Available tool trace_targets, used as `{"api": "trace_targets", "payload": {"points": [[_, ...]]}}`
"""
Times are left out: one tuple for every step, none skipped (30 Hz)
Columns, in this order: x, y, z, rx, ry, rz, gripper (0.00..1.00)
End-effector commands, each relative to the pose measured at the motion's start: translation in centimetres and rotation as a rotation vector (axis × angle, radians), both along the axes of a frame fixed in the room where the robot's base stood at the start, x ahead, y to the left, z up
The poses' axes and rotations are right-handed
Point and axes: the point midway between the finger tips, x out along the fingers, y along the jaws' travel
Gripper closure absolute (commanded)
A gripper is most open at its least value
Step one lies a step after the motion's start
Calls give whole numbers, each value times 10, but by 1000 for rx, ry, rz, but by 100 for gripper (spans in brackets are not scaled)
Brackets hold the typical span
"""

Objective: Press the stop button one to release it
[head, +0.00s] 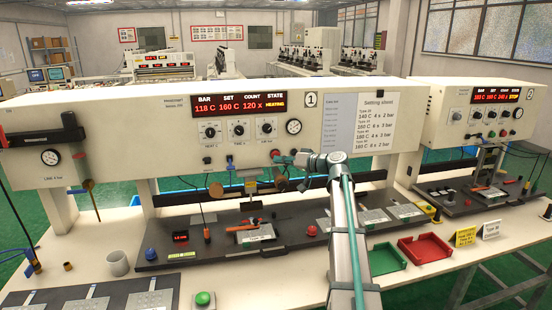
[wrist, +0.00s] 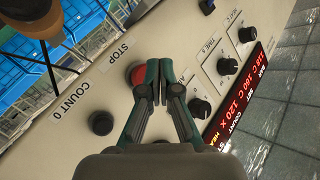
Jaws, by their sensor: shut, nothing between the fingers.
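The red stop button (wrist: 137,74) sits on the cream front panel beside the printed word STOP in the wrist view. My gripper (wrist: 157,66) is shut and empty, its fingertips right beside the button and partly covering it. Whether they touch it, and how deep the button sits, I cannot tell. In the head view the red stop button (head: 275,153) shows just at the tip of my gripper (head: 282,160), under the dials of machine 1.
A black COUNT 0 button (wrist: 100,122) and several black knobs (wrist: 199,107) lie close to the fingers. The red display (head: 240,104) reads HEATING. A brown round part (wrist: 42,15) hangs at the wrist view's upper left. A red tray (head: 427,250) lies on the bench.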

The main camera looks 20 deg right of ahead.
Motion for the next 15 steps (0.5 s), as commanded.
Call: {"api": "trace_targets", "payload": {"points": [[0, 0, 0, 0, 0, 0, 100], [0, 0, 0, 0, 0, 0, 100], [0, 0, 0, 0, 0, 0, 100], [0, 0, 0, 0, 0, 0, 100], [0, 0, 0, 0, 0, 0, 100], [0, 0, 0, 0, 0, 0, 100], [0, 0, 0, 0, 0, 0, 100], [0, 0, 0, 0, 0, 0, 100], [-1, 0, 0, 0, 0, 0, 100], [-2, 1, 0, 0, 0, 0, 100], [-3, 1, 0, 0, 0, 0, 100], [-5, 1, 0, 0, 0, 0, 100], [-7, 2, -1, 0, 0, 0, 100], [-9, 2, -1, 0, 0, 0, 100], [-12, 3, -1, -1, -1, 0, 100]]}}
